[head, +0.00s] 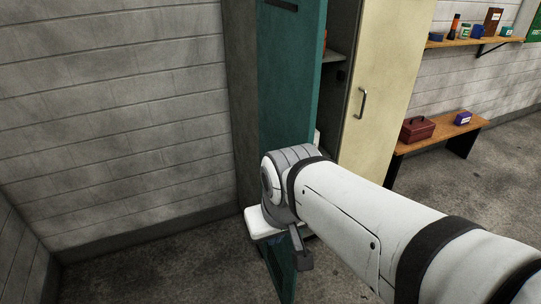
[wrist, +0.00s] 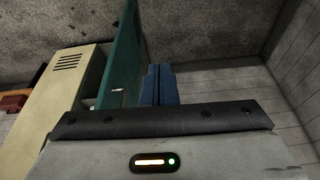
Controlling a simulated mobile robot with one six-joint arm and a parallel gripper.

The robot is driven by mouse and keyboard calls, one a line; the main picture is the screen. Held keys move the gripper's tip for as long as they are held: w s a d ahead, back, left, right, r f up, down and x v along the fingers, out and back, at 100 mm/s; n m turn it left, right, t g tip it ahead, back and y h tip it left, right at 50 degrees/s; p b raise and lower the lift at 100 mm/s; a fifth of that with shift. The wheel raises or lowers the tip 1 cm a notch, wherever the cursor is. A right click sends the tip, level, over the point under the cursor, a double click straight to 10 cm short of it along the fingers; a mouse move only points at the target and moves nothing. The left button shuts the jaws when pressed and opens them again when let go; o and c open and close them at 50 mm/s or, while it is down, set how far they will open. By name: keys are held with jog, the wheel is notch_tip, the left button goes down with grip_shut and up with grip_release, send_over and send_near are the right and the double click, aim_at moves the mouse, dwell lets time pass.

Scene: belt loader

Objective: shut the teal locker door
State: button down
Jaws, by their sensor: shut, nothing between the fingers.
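The teal locker door (head: 290,80) stands open, swung well out from its locker, and the dark interior with a shelf (head: 335,56) shows to its right in the head view. In the wrist view the door (wrist: 122,55) rises just left of my fingers, with a small pale handle (wrist: 122,97) on it. My gripper (wrist: 158,85) has its blue fingers shut together and empty, beside the door's face. I cannot tell whether they touch it. In the head view my wrist hides the door's lower middle and most of the fingers.
A cream locker door (head: 385,80) with a handle is shut at the right. A bench (head: 440,130) holds a red toolbox (head: 417,129) and a purple box (head: 463,118); a wall shelf (head: 470,40) holds several small items. A block wall (head: 110,110) and bare floor lie left.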

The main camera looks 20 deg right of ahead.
jog(key=w+d+r+m+t+h+b, duration=0.1)
jog(key=w+d+h+b, duration=0.15)
jog(key=w+b, duration=0.5)
jog(key=w+d+m+h+b, duration=0.15)
jog(key=w+h+b, duration=0.25)
jog(key=w+b, duration=0.4)
jog(key=w+d+f+p, duration=0.2)
jog(key=w+d+f, duration=0.2)
jog(key=d+f, duration=0.3)
jog(key=d+n, duration=0.1)
jog(key=d, duration=0.1)
jog(key=shift+w+d+f, duration=0.15)
jog(key=shift+w+d, duration=0.05)
jog(key=shift+d, duration=0.2)
jog(key=shift+y, duration=0.35)
